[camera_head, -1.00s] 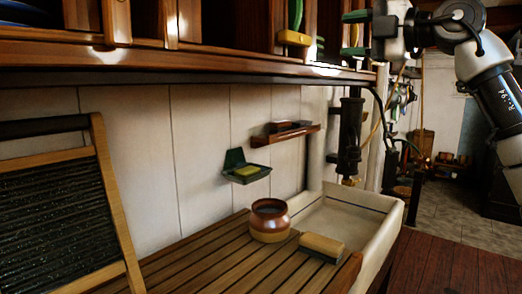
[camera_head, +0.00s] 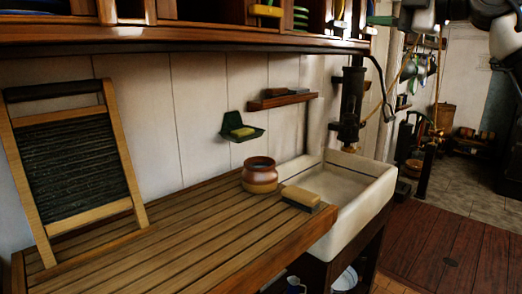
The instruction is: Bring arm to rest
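My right arm comes in at the top right corner. Its gripper (camera_head: 383,19) is cut off by the top edge, with only one green-tipped finger showing beside the right end of the overhead shelf. I cannot tell whether it is open, and I see nothing held in it. My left gripper and arm are not in view.
A slatted wooden counter (camera_head: 160,262) holds a washboard (camera_head: 75,160), a brown pot (camera_head: 260,176) and a brush (camera_head: 301,197). A white sink (camera_head: 352,221) stands to its right. The overhead shelf (camera_head: 180,38) runs along the top. Open floor (camera_head: 440,250) lies at the right.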

